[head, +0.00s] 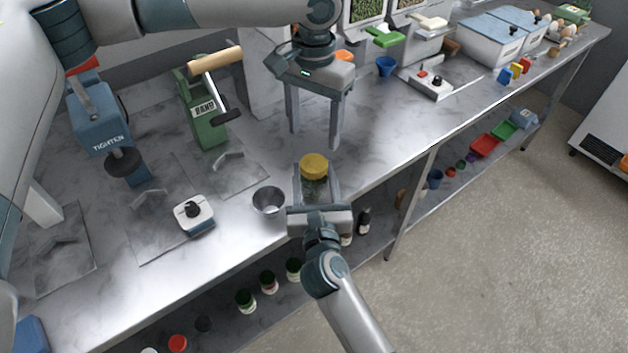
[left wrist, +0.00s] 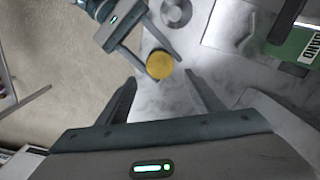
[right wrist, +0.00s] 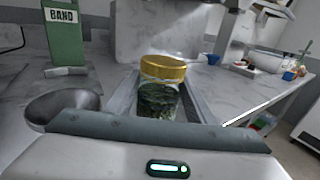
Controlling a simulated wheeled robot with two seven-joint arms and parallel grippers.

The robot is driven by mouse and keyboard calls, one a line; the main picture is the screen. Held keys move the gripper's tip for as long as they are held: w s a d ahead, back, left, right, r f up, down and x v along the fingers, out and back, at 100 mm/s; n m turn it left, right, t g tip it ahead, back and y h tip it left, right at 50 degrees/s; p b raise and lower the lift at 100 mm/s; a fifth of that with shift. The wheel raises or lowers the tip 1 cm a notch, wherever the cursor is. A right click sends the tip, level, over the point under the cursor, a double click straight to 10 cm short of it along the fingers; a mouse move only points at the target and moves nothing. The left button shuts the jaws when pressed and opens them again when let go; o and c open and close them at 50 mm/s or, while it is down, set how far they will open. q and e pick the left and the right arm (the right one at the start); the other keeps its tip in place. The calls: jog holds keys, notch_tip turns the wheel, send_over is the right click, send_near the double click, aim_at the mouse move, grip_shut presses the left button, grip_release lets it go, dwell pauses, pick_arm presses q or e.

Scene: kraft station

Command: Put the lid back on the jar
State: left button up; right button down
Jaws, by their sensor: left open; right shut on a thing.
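The glass jar (head: 314,187) with dark green contents stands upright between the fingers of my right gripper (head: 313,176), which is shut on it. The yellow-gold lid (head: 314,165) sits level on top of the jar. In the right wrist view the jar (right wrist: 158,99) shows below the lid (right wrist: 163,68); whether the lid is fully seated I cannot tell. My left gripper (head: 314,140) is open and empty, above and behind the jar, fingers pointing down. In the left wrist view the lid (left wrist: 159,65) lies just beyond its fingertips, apart from them.
A metal cup (head: 268,201) stands left of the jar. A green BAND machine (head: 205,115), a blue TIGHTEN machine (head: 100,125) and a small white device with a black knob (head: 194,214) stand further left. The bench's front edge is close to the jar.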

aim_at(314, 163)
pick_arm(q)
jog(key=shift+f, duration=0.1)
jog(key=shift+f, duration=3.9)
jog(key=c, duration=1.1)
jog(key=o, duration=1.2)
jog(key=shift+r, duration=2.25)
